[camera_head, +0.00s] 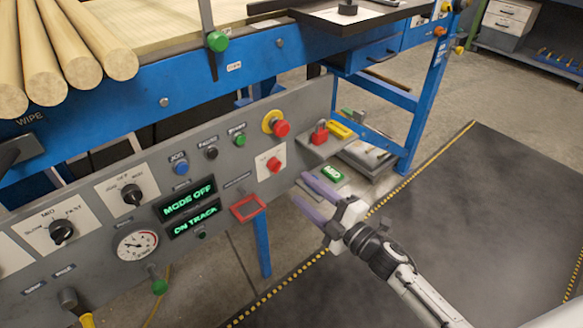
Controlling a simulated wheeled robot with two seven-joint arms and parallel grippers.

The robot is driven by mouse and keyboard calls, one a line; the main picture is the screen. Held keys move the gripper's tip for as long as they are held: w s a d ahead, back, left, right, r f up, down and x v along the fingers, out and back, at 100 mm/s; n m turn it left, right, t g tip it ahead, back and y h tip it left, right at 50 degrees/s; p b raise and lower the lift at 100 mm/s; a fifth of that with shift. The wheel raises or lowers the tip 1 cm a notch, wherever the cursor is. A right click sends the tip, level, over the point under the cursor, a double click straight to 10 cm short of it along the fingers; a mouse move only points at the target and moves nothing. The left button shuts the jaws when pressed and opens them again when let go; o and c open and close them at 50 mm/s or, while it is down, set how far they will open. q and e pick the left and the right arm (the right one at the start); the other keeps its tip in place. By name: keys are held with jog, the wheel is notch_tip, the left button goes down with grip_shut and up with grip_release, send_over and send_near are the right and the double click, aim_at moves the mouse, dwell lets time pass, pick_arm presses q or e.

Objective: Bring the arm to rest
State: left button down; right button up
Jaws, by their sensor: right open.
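My right arm comes in from the lower right. Its gripper (299,187) is open, with two purple fingers pointing left towards the grey control panel (100,220). No object shows between the fingers. The fingertips are near the panel's right part, to the right of the red square frame (248,207) and below the red switch (273,164). I cannot tell whether they touch anything. The panel's displays (190,207) read "MODE OFF" and "ON TRACK". My left gripper does not show.
A red mushroom button (281,128) on yellow, a red padlock (319,134) and a green tag (333,174) are near the gripper. Wooden rods (70,50) lie on the blue bench (180,85). The dark floor mat (480,210) at right is clear.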

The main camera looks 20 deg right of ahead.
pick_arm(q)
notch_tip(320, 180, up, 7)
jog(key=p, duration=1)
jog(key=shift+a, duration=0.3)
pick_arm(e)
jog(key=s+a+f+m+g+h, duration=0.1)
jog(key=s+a+m+g, duration=0.1)
jog(key=s+m, duration=0.3)
jog(key=s+a+f+m+g+h, duration=0.1)
jog(key=s+m, duration=0.4)
jog(key=s, duration=0.7)
jog(key=s+a+f+m+g+h, duration=0.1)
jog(key=s+a+f+m+g, duration=0.2)
jog(key=s+m+g, duration=0.2)
jog(key=s, duration=0.3)
jog(key=shift+s+a+m+h, duration=0.25)
jog(key=shift+m+h, duration=0.05)
jog(key=shift+m, duration=0.1)
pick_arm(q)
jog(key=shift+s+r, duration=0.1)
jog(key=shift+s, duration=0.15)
